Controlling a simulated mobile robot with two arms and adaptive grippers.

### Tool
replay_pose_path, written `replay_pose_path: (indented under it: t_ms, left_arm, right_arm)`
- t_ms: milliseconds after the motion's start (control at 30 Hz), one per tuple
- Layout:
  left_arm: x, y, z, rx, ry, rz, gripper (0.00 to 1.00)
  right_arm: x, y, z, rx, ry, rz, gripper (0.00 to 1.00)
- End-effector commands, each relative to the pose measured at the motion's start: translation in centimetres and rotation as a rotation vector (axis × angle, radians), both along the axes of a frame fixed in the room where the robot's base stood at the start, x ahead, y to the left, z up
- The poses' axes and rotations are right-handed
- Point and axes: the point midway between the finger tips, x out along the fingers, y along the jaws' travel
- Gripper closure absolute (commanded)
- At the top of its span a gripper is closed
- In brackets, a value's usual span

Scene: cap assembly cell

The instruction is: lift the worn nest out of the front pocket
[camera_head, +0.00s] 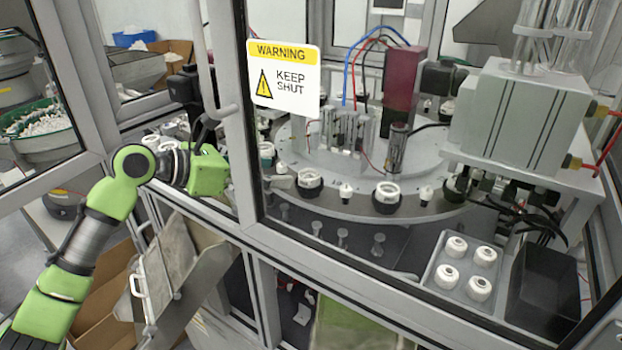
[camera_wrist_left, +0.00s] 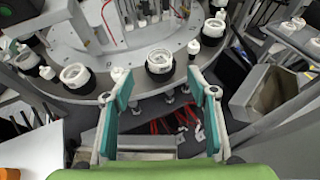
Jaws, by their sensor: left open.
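Several black nests with white rings sit around the grey rotary table. In the head view, one nest (camera_head: 386,197) is at the table's front edge and another nest (camera_head: 309,182) sits to its left. I cannot tell by wear which is the worn one. My left gripper (camera_head: 280,183) reaches in from the left, partly hidden by the door post. In the left wrist view its teal-padded fingers (camera_wrist_left: 160,88) are spread wide and empty. A nest (camera_wrist_left: 160,63) appears beyond the fingertips, roughly centred between them and still seated in the table. My right gripper is not in view.
The door post and the panel with a warning sign (camera_head: 284,80) stand close to my left arm. Small white-topped pegs (camera_head: 346,191) stand between nests. A tray (camera_head: 440,297) with several white parts and a dark bin (camera_head: 545,290) are at front right.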

Motion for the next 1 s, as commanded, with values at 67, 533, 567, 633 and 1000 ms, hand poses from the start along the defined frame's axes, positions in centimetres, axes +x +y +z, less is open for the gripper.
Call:
replay_pose_path:
  t_ms: [67,533,567,633,1000]
  left_arm:
    - [0.8,-1.4,-0.3,-0.001,0.001,-0.001,0.47]
    - [3.6,-5.4,-2.0,0.0,0.003,-0.001,0.47]
    - [3.9,-5.8,-2.2,0.001,0.003,-0.001,0.47]
    - [4.4,-6.6,-2.7,0.001,0.003,-0.001,0.47]
    - [5.2,-7.6,-3.6,0.002,-0.001,0.001,0.47]
  right_arm:
    - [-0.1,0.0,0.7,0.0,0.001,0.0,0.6]
    - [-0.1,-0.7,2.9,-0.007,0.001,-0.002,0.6]
    - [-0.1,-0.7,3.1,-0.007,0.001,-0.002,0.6]
    - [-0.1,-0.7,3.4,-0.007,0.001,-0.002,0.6]
    - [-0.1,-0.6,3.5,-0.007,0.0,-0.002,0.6]
